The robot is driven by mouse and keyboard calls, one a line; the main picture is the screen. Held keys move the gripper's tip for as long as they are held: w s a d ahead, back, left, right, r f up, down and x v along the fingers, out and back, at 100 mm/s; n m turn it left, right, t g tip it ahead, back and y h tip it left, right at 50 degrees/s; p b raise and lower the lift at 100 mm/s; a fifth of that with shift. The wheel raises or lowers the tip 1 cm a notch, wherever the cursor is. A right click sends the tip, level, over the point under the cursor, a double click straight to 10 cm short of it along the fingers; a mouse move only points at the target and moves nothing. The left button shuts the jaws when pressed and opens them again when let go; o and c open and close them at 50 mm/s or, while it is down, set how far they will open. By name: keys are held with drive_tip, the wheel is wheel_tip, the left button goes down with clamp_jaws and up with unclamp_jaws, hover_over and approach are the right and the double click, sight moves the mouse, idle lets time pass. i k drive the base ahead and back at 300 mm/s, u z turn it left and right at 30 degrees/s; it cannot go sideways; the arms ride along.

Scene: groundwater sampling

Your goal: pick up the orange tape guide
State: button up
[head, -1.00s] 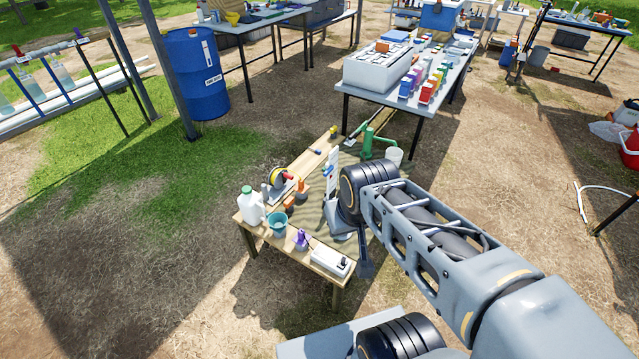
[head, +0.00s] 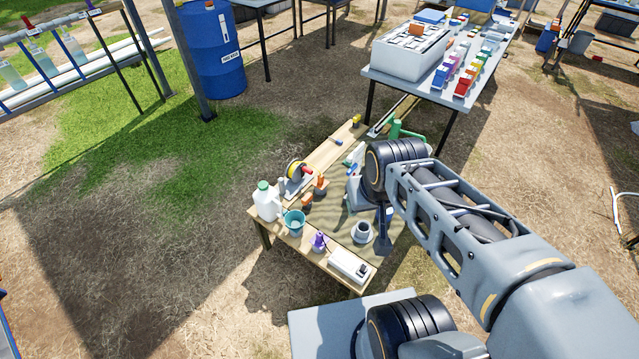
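One orange piece (head: 320,186) is farther back and the other orange piece (head: 307,201) is nearer. I cannot tell which of them is the orange tape guide. My gripper (head: 383,238) hangs over the right part of the bench, to the right of both orange pieces and apart from them. It is mostly hidden by my arm, and its fingers do not show clearly.
A white jug (head: 266,202), a teal cup (head: 294,222), a purple bottle (head: 318,242) and a white box (head: 349,267) line the bench's near side. A cup on a white saucer (head: 362,231) stands beside my gripper. A green pump (head: 410,134) stands behind my wrist.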

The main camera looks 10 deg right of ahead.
sight(321, 182)
drive_tip(key=u, duration=0.25)
drive_tip(key=k, duration=0.3)
drive_tip(key=u, duration=1.3)
drive_tip(key=i, duration=1.05)
drive_tip(key=z, duration=1.25)
drive_tip(key=i, duration=0.85)
drive_tip(key=z, duration=0.9)
